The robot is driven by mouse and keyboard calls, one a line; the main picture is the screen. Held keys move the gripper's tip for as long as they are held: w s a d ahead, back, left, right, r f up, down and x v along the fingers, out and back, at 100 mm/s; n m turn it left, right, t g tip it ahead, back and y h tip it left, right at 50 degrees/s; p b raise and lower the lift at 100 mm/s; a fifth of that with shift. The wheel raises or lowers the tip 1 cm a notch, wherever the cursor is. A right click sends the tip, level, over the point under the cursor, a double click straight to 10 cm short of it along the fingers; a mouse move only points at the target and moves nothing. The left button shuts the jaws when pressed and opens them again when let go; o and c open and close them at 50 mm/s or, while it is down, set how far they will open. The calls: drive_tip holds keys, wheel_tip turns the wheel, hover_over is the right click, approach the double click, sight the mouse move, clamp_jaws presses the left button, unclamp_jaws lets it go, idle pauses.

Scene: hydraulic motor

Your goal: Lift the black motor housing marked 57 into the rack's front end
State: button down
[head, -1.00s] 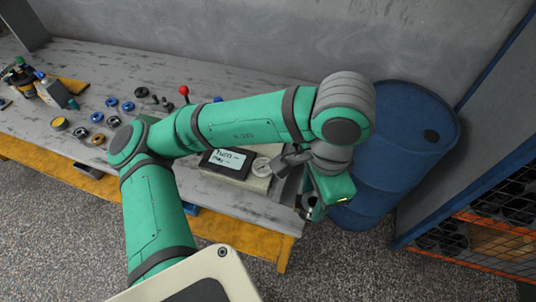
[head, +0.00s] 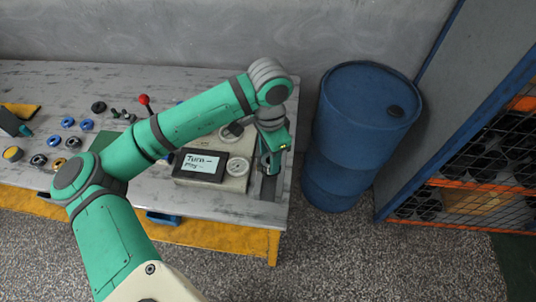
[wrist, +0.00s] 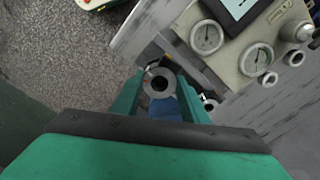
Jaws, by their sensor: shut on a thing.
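My gripper (head: 270,170) hangs over the right end of the bench, beside the gauge box. In the wrist view its two green fingers (wrist: 160,80) are closed on a dark round part with a grey ring face and a central hole, which I take to be the motor housing (wrist: 160,88). Its number cannot be read, and in the head view it is hardly visible. The rack (head: 480,188) stands at the right, with a blue post, orange beams and wire mesh. Several black round housings (head: 490,160) lie inside it.
A blue barrel (head: 345,135) stands between bench and rack. The gauge box (head: 240,172) with a small screen (head: 199,165) sits on the bench (head: 110,85) left of my gripper. Rings and small parts lie further left. The speckled floor before the rack is clear.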

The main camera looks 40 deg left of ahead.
drive_tip(key=shift+w+a+f, duration=0.25)
drive_tip(key=shift+a+f, duration=0.05)
drive_tip(key=shift+f, duration=1.75)
drive_tip(key=shift+f, duration=1)
idle(0.6)
drive_tip(key=shift+f, duration=0.65)
drive_tip(key=shift+f, duration=0.45)
idle(0.6)
drive_tip(key=c, duration=0.6)
unclamp_jaws()
drive_tip(key=shift+o, duration=0.2)
